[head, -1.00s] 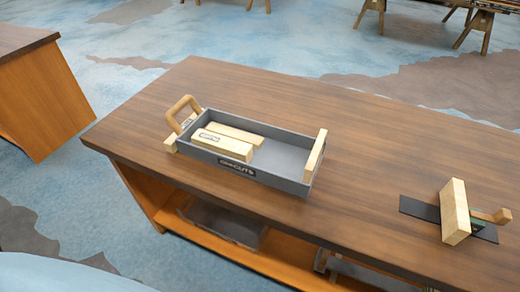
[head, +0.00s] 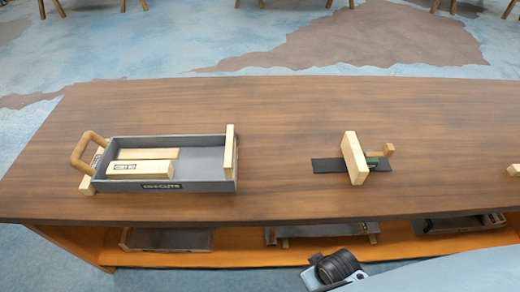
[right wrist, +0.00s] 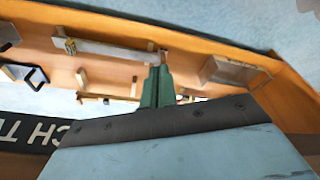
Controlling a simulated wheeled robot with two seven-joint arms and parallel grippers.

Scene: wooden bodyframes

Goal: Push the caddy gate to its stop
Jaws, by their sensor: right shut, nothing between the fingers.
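The grey caddy (head: 205,186) stands on the left part of the wooden workbench in the head view. It has a looped wooden handle (head: 86,150) at its left end and an upright pale board (head: 230,152) at its right end. Two pale wooden blocks lie inside; the front one (head: 140,170) bears a dark label. I cannot tell for sure which part is the gate. My right gripper shows in the right wrist view as green fingers (right wrist: 158,72) held together with nothing between them. It is apart from the caddy, facing the bench's lower shelf. My left gripper is not in view.
An upright wooden board (head: 354,157) with a small peg handle stands on a black strip (head: 327,165) right of the caddy. Another small wooden piece (head: 513,170) is at the right edge. The bench top (head: 270,130) between is clear. Trays sit on the lower shelf (head: 240,256).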

